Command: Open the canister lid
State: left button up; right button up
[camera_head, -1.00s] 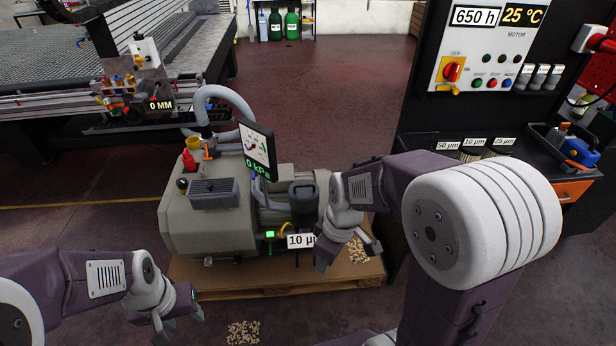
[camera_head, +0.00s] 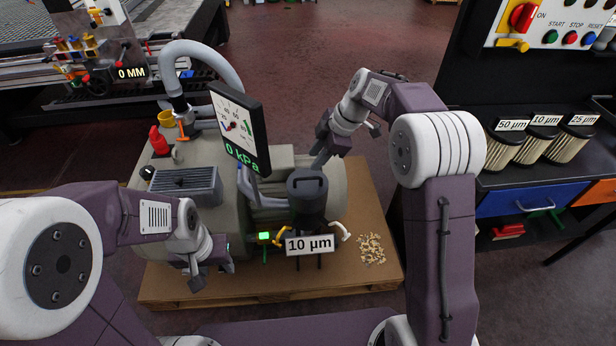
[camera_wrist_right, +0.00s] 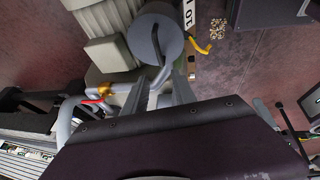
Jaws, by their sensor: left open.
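The dark grey canister (camera_head: 308,222) stands upright on the front of the beige pump, behind a "10 µm" label (camera_head: 310,246). Its round lid (camera_head: 308,180) with a raised handle is on top; the lid also shows in the right wrist view (camera_wrist_right: 150,28). My left gripper (camera_head: 210,272) is open and empty, left of the canister.
A gauge screen (camera_head: 240,135) reading 0 kPa stands left of the canister. The pump (camera_head: 325,205) rests on a wooden pallet (camera_head: 270,285) with wood chips (camera_head: 371,249) at right. A cabinet with several filter cartridges (camera_head: 540,145) is at the right.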

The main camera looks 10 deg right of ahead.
aim_at(304, 180)
jog(key=b+x, duration=0.1)
jog(key=x, duration=0.8)
jog(key=shift+s+f+b, duration=0.1)
jog(key=shift+f+b, duration=0.1)
jog(key=shift+b, duration=0.2)
grip_shut()
dwell(1.0)
